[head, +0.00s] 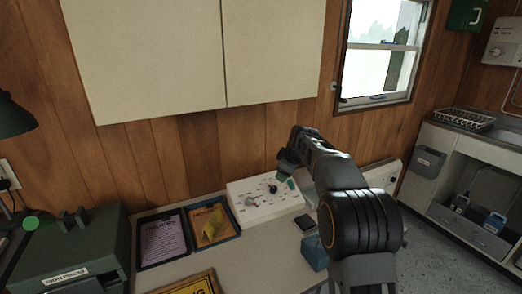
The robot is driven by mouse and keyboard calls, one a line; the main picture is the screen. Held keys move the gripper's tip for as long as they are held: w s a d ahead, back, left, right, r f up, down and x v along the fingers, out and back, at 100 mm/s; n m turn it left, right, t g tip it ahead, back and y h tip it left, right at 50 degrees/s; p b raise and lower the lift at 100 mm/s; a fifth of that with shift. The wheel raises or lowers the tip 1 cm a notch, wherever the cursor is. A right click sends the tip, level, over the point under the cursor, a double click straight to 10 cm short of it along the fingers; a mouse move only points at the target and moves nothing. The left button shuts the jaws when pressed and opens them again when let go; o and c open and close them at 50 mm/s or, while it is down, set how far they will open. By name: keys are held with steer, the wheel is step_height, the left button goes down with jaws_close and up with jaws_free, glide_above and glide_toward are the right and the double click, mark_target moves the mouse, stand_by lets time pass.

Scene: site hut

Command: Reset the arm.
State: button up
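My arm rises from the lower right of the head view and bends over the worktop. Its far end, with my gripper (285,166), is in front of the wood wall, just above a white control box (246,211) with knobs and small markings. The fingers are small and partly hidden by the wrist, so I cannot tell whether they are open or shut. I see no held object clearly. A small green part (291,183) shows just below the gripper; I cannot tell whether it belongs to the box.
Two dark trays with papers, a purple one (162,238) and an orange one (207,220), lie left of the box. A green machine (75,250) stands at left. A blue box (315,254) is beside my arm. Wall cabinets (150,60) hang above. A sink unit (465,150) stands right.

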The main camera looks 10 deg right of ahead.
steer(key=s+f+m+g+p, duration=0.1)
steer(key=s+f+m+g, duration=0.1)
steer(key=s+f+m, duration=0.4)
steer(key=s+r+m+p, duration=0.1)
steer(key=s+r+p, duration=0.2)
steer(key=s, duration=0.6)
steer(key=s+a+r+m+h+p, duration=0.1)
steer(key=s+r+p, duration=0.3)
steer(key=s, duration=0.6)
steer(key=s+a+r+m+p, duration=0.1)
steer(key=s+r+m+p, duration=0.1)
steer(key=s, duration=0.8)
steer(key=shift+a+r+m+h+p, duration=0.3)
steer(key=shift+r+p, duration=0.55)
steer(key=shift+r, duration=0.5)
steer(key=shift+s, duration=0.1)
